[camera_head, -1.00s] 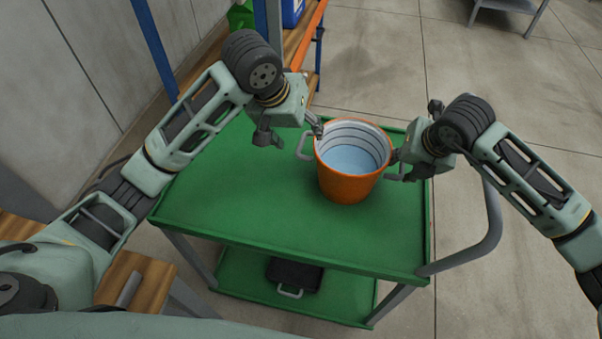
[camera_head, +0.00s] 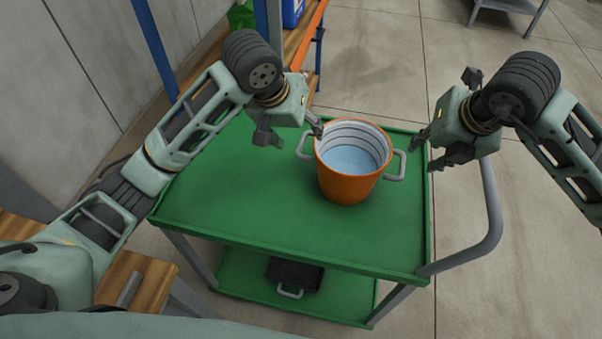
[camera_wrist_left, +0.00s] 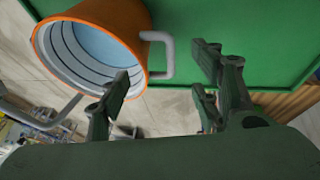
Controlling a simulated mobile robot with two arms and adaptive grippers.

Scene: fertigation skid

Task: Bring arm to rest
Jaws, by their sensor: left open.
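An orange bucket (camera_head: 345,188) stands upright on the green cart top (camera_head: 240,200). It has pale blue liquid inside and a grey handle on each side. My left gripper (camera_head: 290,134) is open at the bucket's left handle (camera_head: 303,148). In the left wrist view the bucket (camera_wrist_left: 125,25) is at upper left, and its handle (camera_wrist_left: 168,62) lies between the spread fingers of the left gripper (camera_wrist_left: 162,72), with no grip visible. My right gripper (camera_head: 428,150) is open and empty, to the right of the right handle (camera_head: 397,168) and apart from it, near the cart's right edge.
A black case (camera_head: 295,274) lies on the cart's lower shelf. A grey push bar (camera_head: 490,225) curves out at the cart's right side. A shelf with blue posts and an orange beam (camera_head: 306,35) stands behind. The floor (camera_head: 530,260) at right is clear.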

